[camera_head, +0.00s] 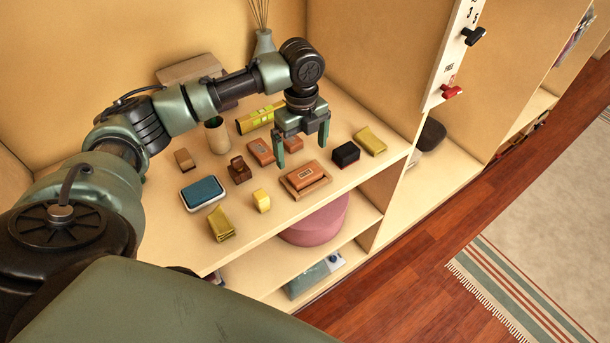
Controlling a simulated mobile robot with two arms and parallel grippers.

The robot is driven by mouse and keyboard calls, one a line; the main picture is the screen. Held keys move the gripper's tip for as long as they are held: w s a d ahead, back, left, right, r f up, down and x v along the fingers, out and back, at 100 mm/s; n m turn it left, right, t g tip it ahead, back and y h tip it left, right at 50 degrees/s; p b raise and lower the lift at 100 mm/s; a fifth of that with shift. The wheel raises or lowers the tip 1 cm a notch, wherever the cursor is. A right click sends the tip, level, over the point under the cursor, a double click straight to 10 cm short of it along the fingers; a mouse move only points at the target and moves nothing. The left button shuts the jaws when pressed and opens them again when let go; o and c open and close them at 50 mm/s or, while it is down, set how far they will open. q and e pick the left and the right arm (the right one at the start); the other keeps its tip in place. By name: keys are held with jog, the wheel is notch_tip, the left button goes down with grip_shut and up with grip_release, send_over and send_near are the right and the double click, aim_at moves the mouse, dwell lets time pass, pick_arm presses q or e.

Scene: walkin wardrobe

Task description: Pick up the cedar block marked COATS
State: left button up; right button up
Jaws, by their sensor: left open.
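A reddish-brown block (303,174) with small dark lettering lies on a shallow wooden tray (320,186) near the shelf's front edge. The lettering is too small to read surely as COATS. Another reddish-brown block (260,151) with a marking lies behind and to the left, and a further one (293,143) is partly hidden by my gripper. My left gripper (302,152) is open and empty, pointing down just behind the block on the tray. I cannot tell its exact height. My right gripper is not in view.
A black box (345,154) and a yellow packet (370,141) stand to the right. A blue-topped tin (202,193), a brown stamp-like object (239,170), a yellow block (262,200) and a gold packet (221,224) lie left. A cup (217,137) and a yellow level (260,117) stand behind.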

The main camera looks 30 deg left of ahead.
aim_at(300, 168)
pick_arm(q)
jog(key=f, duration=0.2)
jog(key=f+p, duration=0.1)
jog(key=f, duration=0.1)
jog(key=a+f+p, duration=0.1)
jog(key=f, duration=0.1)
jog(key=shift+w+f, duration=0.15)
jog(key=shift+f, duration=0.05)
jog(key=shift+d+f, duration=0.1)
jog(key=shift+f, duration=0.1)
jog(key=c, duration=1.4)
